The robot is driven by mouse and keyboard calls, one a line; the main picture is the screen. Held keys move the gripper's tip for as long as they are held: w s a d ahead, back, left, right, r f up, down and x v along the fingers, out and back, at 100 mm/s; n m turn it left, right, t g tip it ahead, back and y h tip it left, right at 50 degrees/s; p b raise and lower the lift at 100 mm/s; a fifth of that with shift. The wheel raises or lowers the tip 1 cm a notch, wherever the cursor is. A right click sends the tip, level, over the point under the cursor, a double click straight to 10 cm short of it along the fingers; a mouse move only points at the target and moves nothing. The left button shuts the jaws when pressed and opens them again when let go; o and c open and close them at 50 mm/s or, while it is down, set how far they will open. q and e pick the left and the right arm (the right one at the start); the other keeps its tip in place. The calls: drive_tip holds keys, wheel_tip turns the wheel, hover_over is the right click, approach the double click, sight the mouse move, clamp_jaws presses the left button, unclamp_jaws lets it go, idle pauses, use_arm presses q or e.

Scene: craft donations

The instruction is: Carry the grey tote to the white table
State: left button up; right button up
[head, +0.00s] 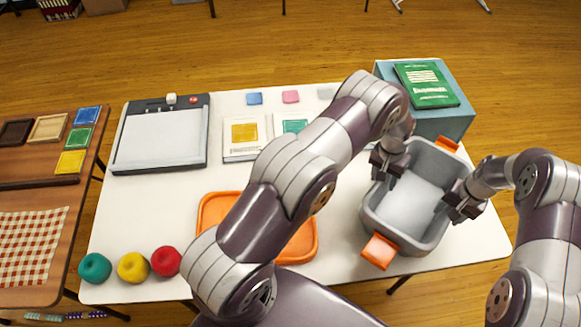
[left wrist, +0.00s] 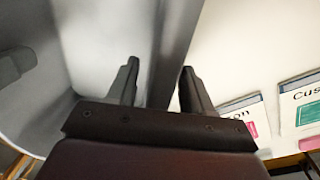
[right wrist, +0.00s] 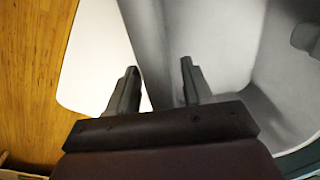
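The grey tote (head: 401,239) with orange handles at its ends is upright and empty, over the right part of the white table (head: 340,262). Whether its base touches the tabletop is hidden. My left gripper (head: 387,172) is at its left wall; in the left wrist view, the fingers (left wrist: 159,75) stand apart, with the wall between them and a gap beside it. My right gripper (head: 457,206) is at the opposite wall; in the right wrist view, the fingers (right wrist: 158,75) are also apart, either side of the wall.
A blue-grey box with a green book (head: 427,85) stands behind the tote. An orange tray (head: 213,207) lies partly behind my left arm. Yarn balls (head: 133,268) and a light pad (head: 160,138) are on the left. A brown table (head: 30,255) stands further left.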

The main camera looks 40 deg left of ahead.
drive_tip(key=shift+a, duration=0.1)
drive_tip(key=shift+r, duration=0.25)
use_arm(q)
wheel_tip(320, 180, up, 12)
drive_tip(key=a, duration=0.1)
use_arm(e)
wheel_tip(320, 180, up, 12)
drive_tip(key=d, duration=0.1)
drive_tip(key=shift+f, duration=0.2)
